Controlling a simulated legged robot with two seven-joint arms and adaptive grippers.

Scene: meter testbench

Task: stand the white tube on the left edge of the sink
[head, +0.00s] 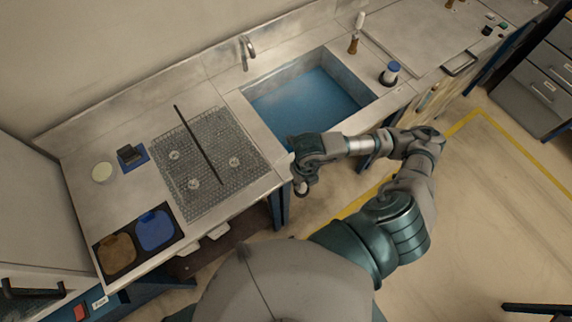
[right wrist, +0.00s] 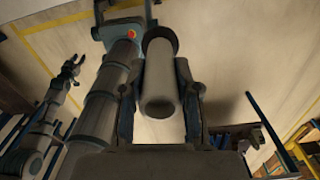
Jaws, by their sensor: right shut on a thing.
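My right gripper (head: 303,188) is at the front edge of the bench, near the front left corner of the sink (head: 310,98). In the right wrist view the right gripper (right wrist: 160,105) is shut on the white tube (right wrist: 159,85), a pale cylinder with a dark far end, between its two fingers. In the head view the tube is mostly hidden by the hand. The left edge of the sink (head: 256,124) is a bare strip of metal. My left gripper (right wrist: 73,68) shows small at the left of the right wrist view, its fingers apart and empty.
A wire mesh mat (head: 225,135) with a dark rod (head: 198,145) lies left of the sink. A blue-capped container (head: 390,73) and a brown-handled brush (head: 354,42) stand right of it. A faucet (head: 246,52) is behind. Brown and blue trays (head: 155,230) lie front left.

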